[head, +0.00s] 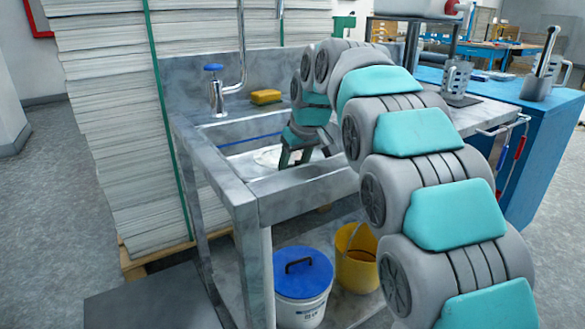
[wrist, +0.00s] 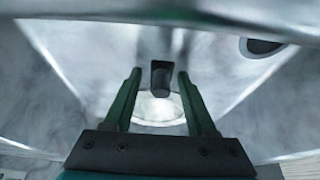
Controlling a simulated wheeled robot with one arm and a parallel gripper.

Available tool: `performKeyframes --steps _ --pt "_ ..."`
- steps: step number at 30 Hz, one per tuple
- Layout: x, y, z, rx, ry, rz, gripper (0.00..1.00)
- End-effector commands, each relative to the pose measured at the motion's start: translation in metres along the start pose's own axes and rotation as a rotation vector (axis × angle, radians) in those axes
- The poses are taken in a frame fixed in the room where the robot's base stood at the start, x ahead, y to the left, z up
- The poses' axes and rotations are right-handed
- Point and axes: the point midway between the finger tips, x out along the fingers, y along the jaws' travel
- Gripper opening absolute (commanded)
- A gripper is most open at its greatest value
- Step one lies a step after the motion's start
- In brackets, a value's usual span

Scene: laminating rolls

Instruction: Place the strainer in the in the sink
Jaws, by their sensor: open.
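The metal sink (head: 305,183) is set in a steel counter, and my gripper (head: 292,160) reaches down into its basin. A pale round thing (head: 267,157), which looks like the strainer, lies in the basin beside the fingers, partly hidden by them. In the wrist view, my gripper's green fingers (wrist: 158,92) are open. A dark handle-like end (wrist: 160,75) shows between the fingertips with a round pale bowl (wrist: 158,108) below it, apparently the strainer. No finger is clearly touching it. Grey basin walls surround it.
A tap (head: 217,98) and a yellow sponge (head: 265,97) are at the sink's back edge. A blue-lidded bucket (head: 302,285) and a yellow bucket (head: 357,262) stand below. A tall paper stack (head: 110,110) is at left, a blue cabinet (head: 540,150) at right.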

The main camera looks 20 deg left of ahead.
Motion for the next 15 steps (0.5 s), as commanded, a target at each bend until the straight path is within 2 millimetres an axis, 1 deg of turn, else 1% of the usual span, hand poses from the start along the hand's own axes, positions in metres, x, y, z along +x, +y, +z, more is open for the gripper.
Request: performKeyframes --steps 4,8,11,15 --pt "-0.002 0.0 -0.001 0.0 0.0 0.0 0.57" --pt "-0.011 0.0 -0.002 0.0 0.003 0.001 0.57" --pt "-0.027 0.001 -0.002 0.0 0.004 0.002 0.57" --pt "-0.053 0.001 -0.002 -0.001 0.006 0.002 0.57"
